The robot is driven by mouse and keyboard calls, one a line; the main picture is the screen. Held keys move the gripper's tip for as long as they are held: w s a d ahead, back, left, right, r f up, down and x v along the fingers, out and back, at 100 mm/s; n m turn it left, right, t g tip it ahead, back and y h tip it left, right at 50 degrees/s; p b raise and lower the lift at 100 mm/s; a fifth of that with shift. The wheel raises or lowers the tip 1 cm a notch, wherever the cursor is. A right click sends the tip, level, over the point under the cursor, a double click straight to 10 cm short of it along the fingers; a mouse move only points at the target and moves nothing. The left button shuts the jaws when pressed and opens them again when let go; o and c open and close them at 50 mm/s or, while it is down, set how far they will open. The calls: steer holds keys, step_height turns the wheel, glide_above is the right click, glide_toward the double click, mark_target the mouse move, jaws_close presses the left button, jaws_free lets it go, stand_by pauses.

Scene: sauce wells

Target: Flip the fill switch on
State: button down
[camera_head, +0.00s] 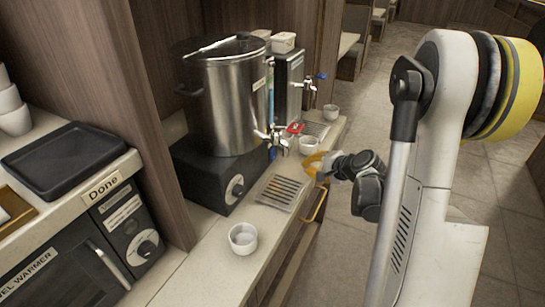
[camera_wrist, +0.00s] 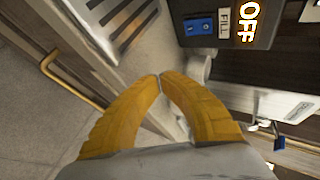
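The fill switch (camera_wrist: 200,27) is a small blue rocker on a dark panel at the top of the wrist view. A "FILL" label (camera_wrist: 224,22) and a lit "OFF" sign (camera_wrist: 246,22) are beside it. My gripper (camera_wrist: 161,75) has two curved yellow fingers whose tips meet, with nothing seen between them. The tips are below and left of the switch in the wrist view, apart from it. In the head view my gripper (camera_head: 316,163) is over the counter's front edge, near the taps. I cannot make out the switch clearly there.
A steel urn (camera_head: 228,100) stands on a black base (camera_head: 214,172). A slotted drip tray (camera_head: 282,190) lies in front. White cups (camera_head: 243,238) stand on the counter. A brass handle (camera_wrist: 48,62) sticks out from the cabinet front. The floor to the right is open.

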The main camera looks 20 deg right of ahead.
mark_target(280, 167)
steer(key=shift+w+a, duration=0.1)
steer(key=shift+w+a+f, duration=0.15)
steer(key=shift+w+a, duration=0.7)
steer(key=shift+w, duration=0.3)
steer(key=shift+w+a+f, duration=0.2)
steer(key=shift+w+a, duration=0.7)
steer(key=shift+w, duration=0.2)
steer(key=shift+w+a+f, duration=0.15)
steer(key=shift+w+a, duration=0.7)
steer(key=shift+w, duration=0.3)
steer(key=shift+a, duration=0.1)
steer(key=shift+w+a+b, duration=0.2)
steer(key=shift+w+b, duration=0.15)
steer(key=shift+w+a+f, duration=0.1)
steer(key=shift+w+a, duration=0.05)
steer(key=shift+w, duration=0.1)
steer(key=shift+s, duration=0.1)
steer(key=shift+s+d, duration=0.45)
steer(key=shift+s, duration=0.1)
